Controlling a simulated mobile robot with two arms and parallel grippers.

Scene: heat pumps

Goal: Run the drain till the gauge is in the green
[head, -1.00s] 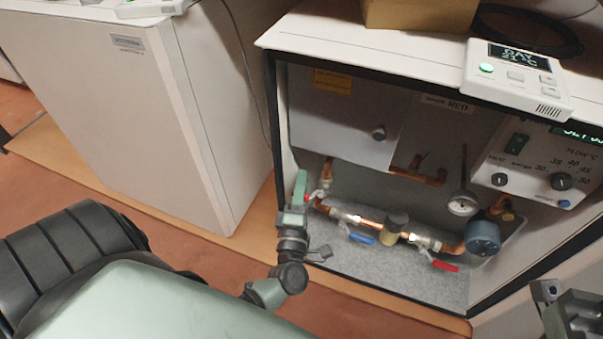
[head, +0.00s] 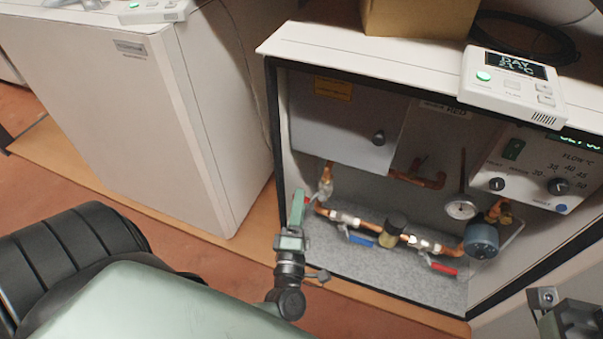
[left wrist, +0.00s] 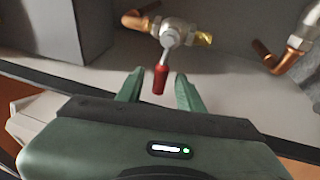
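The drain valve (left wrist: 175,32) is a metal fitting with a brass outlet and a red handle (left wrist: 160,80) in the left wrist view. In the head view the valve (head: 326,183) is at the left end of the copper pipework, partly hidden. My left gripper (left wrist: 160,88) is open, its two green fingers either side of the handle's end, with gaps visible. It also shows in the head view (head: 301,205) at the cabinet's left front. The gauge (head: 461,207) is a small white round dial; its needle and colours are too small to read. My right gripper is only partly seen at the lower right edge.
A blue lever (head: 360,239) and another red lever (head: 443,269) sit along the lower pipe. A blue-grey round unit (head: 481,240) is at its right end. The cabinet's left edge (head: 274,130) stands close to my left gripper. A control panel (head: 540,170) is at right.

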